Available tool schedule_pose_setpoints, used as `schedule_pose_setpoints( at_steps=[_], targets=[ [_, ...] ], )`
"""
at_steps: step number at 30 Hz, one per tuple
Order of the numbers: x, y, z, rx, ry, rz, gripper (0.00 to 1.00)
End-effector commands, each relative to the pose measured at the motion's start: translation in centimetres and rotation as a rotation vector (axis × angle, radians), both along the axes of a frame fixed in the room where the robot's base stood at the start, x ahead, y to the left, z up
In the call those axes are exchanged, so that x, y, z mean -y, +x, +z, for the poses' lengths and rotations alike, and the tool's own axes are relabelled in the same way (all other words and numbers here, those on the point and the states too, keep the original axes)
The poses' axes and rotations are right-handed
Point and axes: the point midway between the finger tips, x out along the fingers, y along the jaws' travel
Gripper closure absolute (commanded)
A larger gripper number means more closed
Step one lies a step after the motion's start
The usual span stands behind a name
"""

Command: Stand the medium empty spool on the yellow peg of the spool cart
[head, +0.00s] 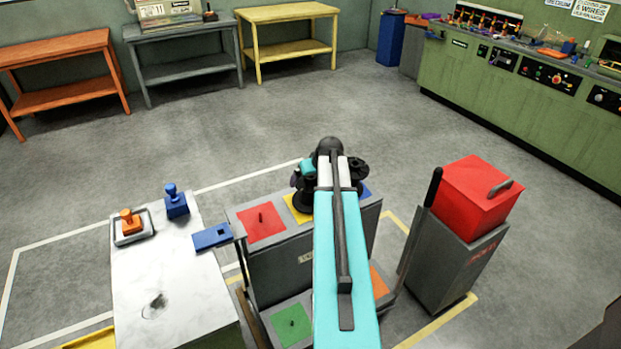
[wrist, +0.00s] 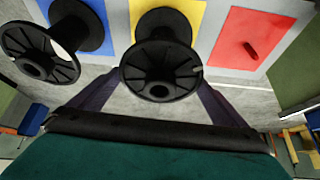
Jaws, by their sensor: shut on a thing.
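A black spool (wrist: 160,72) sits between the two fingers of my gripper (wrist: 158,88), which is shut on it. In the wrist view its far flange lies over the yellow square (wrist: 196,14) of the spool cart (head: 268,262). The spool hides the yellow peg, and I cannot tell whether it rests on the square or hangs just above it. In the head view the spool (head: 303,194) shows beside my arm, over the yellow square (head: 291,211). The cart's top has red, yellow and blue squares.
Another black spool (wrist: 40,52) stands on the blue square (wrist: 118,22), close beside the held one. The red square (wrist: 240,38) has a bare peg. A grey bin with a red lid (head: 476,197) stands right of the cart, and a white table (head: 170,270) left.

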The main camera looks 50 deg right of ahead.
Motion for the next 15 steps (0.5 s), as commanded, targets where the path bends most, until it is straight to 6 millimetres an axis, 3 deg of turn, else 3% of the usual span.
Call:
schedule_pose_setpoints(
  at_steps=[15],
  targets=[
    [0.05, 0.17, -0.87, 0.001, 0.0, 0.0, 0.48]
  ],
)
